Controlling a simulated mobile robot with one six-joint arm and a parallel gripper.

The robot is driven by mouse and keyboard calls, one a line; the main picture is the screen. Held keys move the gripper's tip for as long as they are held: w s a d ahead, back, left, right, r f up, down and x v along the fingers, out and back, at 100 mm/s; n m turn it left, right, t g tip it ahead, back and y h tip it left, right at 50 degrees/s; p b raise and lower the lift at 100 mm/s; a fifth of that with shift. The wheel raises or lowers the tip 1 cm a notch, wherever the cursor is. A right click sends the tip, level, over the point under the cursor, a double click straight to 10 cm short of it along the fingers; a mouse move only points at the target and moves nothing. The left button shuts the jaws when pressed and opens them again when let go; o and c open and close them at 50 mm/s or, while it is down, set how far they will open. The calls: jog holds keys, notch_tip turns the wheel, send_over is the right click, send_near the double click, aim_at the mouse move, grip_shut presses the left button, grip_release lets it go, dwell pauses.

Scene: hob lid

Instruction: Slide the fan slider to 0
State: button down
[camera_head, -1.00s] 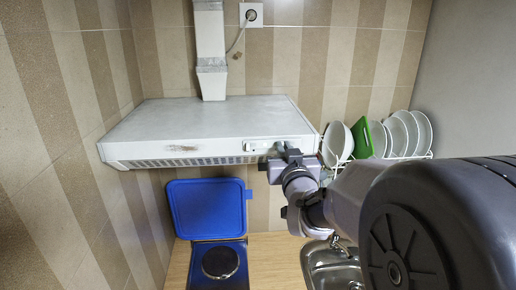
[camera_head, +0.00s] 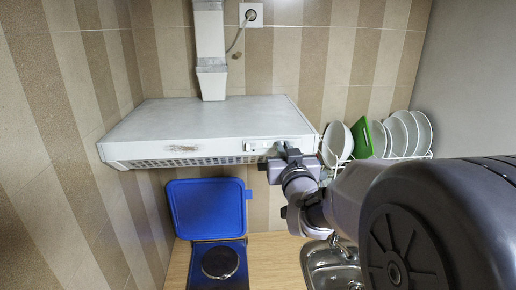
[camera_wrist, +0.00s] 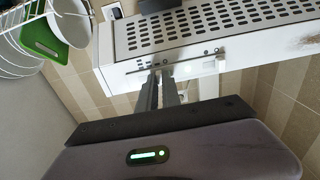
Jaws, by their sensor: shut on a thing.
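The white range hood (camera_head: 215,120) is on the tiled wall, with its control strip (camera_head: 262,146) at the right of its front edge. My gripper (camera_head: 281,149) reaches this strip from the right front. In the wrist view the two dark fingers of my gripper (camera_wrist: 161,76) are close together at the hood's front panel (camera_wrist: 133,74). They are shut on the small fan slider, which is mostly hidden between the fingertips. The slider's marks are too small to read. A slotted metal strip (camera_wrist: 185,61) runs along the panel beside the fingertips.
A blue lid (camera_head: 207,208) stands raised behind the hob (camera_head: 220,262), below the hood. A dish rack with white plates (camera_head: 405,135) and a green board (camera_head: 361,138) is right of the hood. A sink (camera_head: 335,268) is below my arm.

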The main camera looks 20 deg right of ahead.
jog(key=a+b, duration=0.1)
jog(key=b, duration=0.2)
jog(key=shift+w+a, duration=0.2)
jog(key=c, duration=1.5)
grip_release()
jog(key=shift+w+a, duration=0.1)
jog(key=shift+a, duration=0.15)
jog(key=shift+d, duration=0.1)
jog(key=b+v, duration=0.4)
jog(key=v, duration=1.3)
jog(key=shift+s+r+b, duration=0.1)
jog(key=shift+s+b, duration=0.2)
jog(key=shift+b, duration=0.1)
jog(key=shift+w, duration=0.1)
